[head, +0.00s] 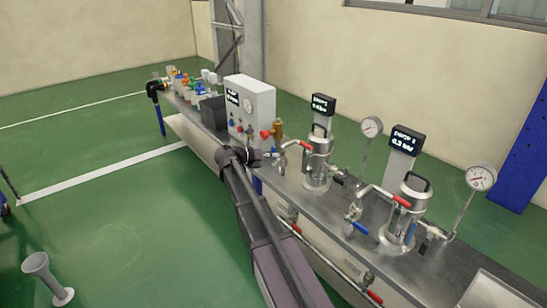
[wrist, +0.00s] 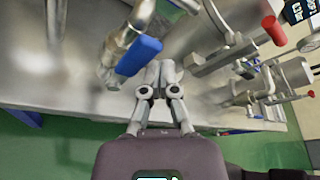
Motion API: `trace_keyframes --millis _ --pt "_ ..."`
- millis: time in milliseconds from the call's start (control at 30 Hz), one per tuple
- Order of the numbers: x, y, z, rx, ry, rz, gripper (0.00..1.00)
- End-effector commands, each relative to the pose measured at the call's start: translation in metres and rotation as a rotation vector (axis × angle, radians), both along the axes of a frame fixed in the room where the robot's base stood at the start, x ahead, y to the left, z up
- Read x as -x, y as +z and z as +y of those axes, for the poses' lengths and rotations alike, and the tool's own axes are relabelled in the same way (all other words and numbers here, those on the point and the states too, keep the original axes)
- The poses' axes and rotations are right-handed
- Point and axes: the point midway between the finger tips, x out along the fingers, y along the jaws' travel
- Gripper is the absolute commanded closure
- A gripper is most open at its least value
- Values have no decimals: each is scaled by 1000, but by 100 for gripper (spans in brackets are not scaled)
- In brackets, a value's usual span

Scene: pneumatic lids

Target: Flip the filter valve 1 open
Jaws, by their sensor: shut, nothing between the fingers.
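A valve with a blue lever (wrist: 139,56) sits on a metal pipe just ahead of and left of my gripper (wrist: 158,70) in the wrist view. My gripper is shut and empty, its fingertips close to the lever's right end; I cannot tell whether they touch it. In the head view my arm reaches to the bench, and the lever near my gripper is largely hidden. I cannot read which valve is number 1.
A second metal vessel (head: 405,212) with a blue-handled valve (head: 359,229) stands to the right. Pressure gauges (head: 480,177), a white control box (head: 250,108) and a red lever (wrist: 273,30) stand close by.

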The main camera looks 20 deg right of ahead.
Motion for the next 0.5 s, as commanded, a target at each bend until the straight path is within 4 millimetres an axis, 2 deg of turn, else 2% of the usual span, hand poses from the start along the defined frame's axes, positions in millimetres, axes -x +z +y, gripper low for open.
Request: trace_keyframes --millis 500 --pt "-6 1 6 4 11 -3 100"
